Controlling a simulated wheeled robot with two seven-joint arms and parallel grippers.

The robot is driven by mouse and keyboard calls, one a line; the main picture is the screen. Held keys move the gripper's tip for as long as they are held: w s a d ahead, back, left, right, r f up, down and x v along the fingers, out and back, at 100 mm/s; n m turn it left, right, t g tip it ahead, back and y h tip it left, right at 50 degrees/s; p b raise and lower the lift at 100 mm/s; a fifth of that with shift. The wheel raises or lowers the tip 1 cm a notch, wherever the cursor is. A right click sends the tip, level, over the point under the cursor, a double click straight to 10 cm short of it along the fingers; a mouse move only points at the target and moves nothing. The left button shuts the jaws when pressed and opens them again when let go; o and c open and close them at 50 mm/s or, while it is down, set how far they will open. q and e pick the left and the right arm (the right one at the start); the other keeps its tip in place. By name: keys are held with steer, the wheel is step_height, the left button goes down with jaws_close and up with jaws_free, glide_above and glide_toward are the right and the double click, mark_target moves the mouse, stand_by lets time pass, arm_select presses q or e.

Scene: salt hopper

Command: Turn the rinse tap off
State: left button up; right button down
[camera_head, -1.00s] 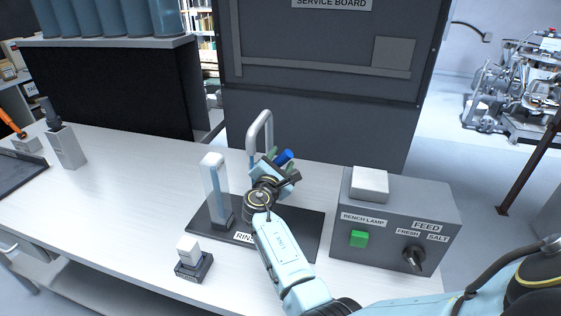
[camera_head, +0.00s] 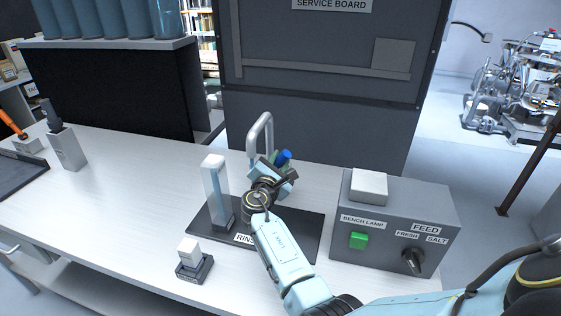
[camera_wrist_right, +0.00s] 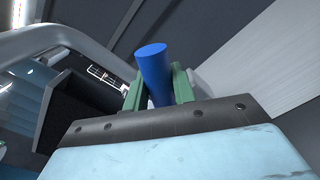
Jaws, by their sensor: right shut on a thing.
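The rinse station has a dark base plate (camera_head: 308,240) with a partly covered label starting "RIN", and a grey curved spout (camera_head: 266,128) behind my right gripper. The tap's blue handle (camera_head: 284,156) shows just beyond my right gripper (camera_head: 280,162). In the right wrist view, the blue handle (camera_wrist_right: 153,66) stands between the two green fingers of my right gripper (camera_wrist_right: 158,88), which is shut on it. The tap's body is hidden behind my gripper and wrist. My left gripper is not in view.
A clear column (camera_head: 216,190) stands on the plate's left side. A grey box (camera_head: 395,225) with a green button and a black FEED knob stands close on the right. A small white block on a dark base (camera_head: 192,258) sits in front.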

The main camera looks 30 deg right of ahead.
mark_target(270, 148)
steer(key=n+p, duration=0.1)
steer(key=w+a+r+n+p, duration=0.1)
steer(key=n, duration=0.1)
steer(key=shift+w+a+r+n, duration=0.1)
steer(key=shift+w+a+n, duration=0.05)
steer(key=shift+w+n, duration=0.15)
steer(key=shift+w+a+n+p, duration=0.3)
steer(key=shift+n+p, duration=0.05)
steer(key=shift+n, duration=0.3)
steer(key=shift+w+a+n+p, duration=0.25)
steer(key=shift+w+n+p, duration=0.1)
steer(key=shift+n, duration=0.3)
steer(key=c, duration=1.2)
jaws_free()
steer(key=shift+o, duration=0.2)
steer(key=v, duration=1.3)
steer(key=shift+a, duration=0.25)
steer(key=shift+s, duration=0.15)
